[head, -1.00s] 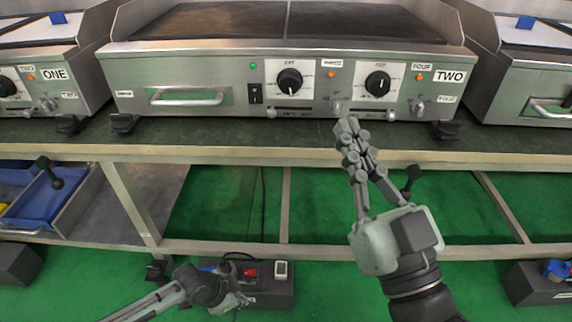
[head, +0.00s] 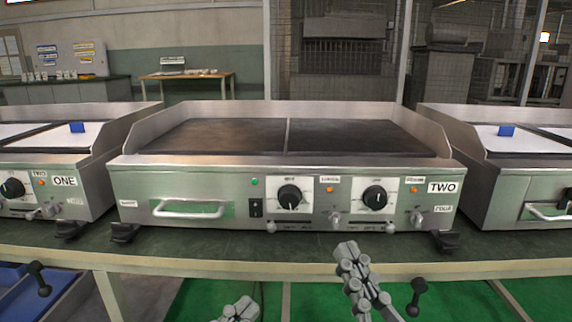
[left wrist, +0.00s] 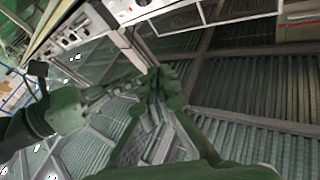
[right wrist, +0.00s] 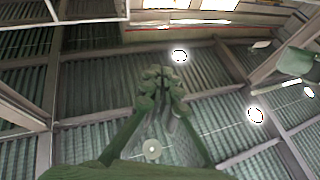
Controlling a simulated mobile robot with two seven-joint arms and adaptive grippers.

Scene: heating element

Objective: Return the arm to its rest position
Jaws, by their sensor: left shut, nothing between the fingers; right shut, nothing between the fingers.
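The silver griddle marked TWO (head: 280,183) stands on the bench in the middle of the head view, with two black round knobs, the left one (head: 290,197) and the right one (head: 375,197). My right gripper (head: 348,254) is shut and empty, in front of the bench edge and below the griddle's panel. It also shows shut in the right wrist view (right wrist: 162,76). My left gripper (head: 240,305) is shut and empty at the bottom of the head view, lower than the bench edge. The left wrist view shows its fingers together (left wrist: 158,78). Both forearms are mostly out of the head view.
Griddle ONE (head: 55,172) stands at the left and another griddle (head: 525,180) at the right. A black lever handle (head: 416,297) is right of my right gripper. Green floor shows below.

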